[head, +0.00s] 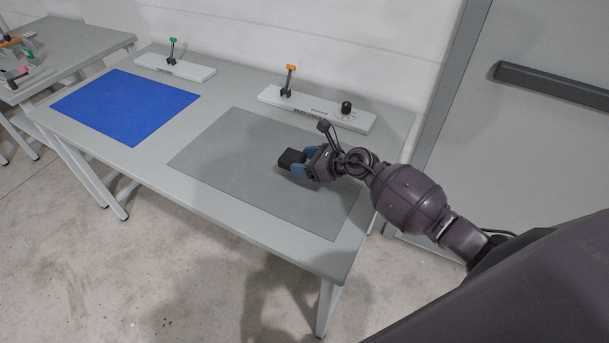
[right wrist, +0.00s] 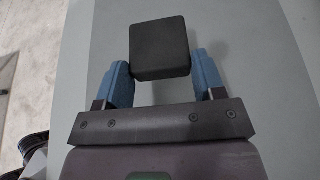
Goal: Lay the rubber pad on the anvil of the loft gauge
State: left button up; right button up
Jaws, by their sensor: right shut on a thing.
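The rubber pad appears to be the black square block (head: 289,158) at my right gripper over the grey mat; it also shows in the right wrist view (right wrist: 160,48). My right gripper (head: 300,166) is shut on it, with a blue finger at each side of its near end. Whether the block touches the mat is hard to tell. I cannot say for sure which thing is the loft gauge. A white base with an orange-handled clamp and a black knob (head: 315,109) stands behind the mat; its lettering is unreadable. No anvil is clearly made out. My left gripper is out of view.
The grey mat (head: 223,148) covers the table's right part, and a blue mat (head: 125,105) lies to the left. A white base with a green-handled clamp (head: 175,67) stands at the back left. Another table (head: 70,42) at far left holds small items. A wall runs behind.

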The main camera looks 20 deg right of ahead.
aim_at(305, 180)
jog(key=shift+f+b, duration=0.8)
jog(key=shift+f, duration=1.55)
jog(key=shift+r, duration=0.1)
jog(key=o, duration=0.5)
jog(key=shift+f, duration=0.25)
jog(key=o, duration=0.5)
jog(key=shift+c, duration=0.2)
jog(key=shift+r, duration=0.1)
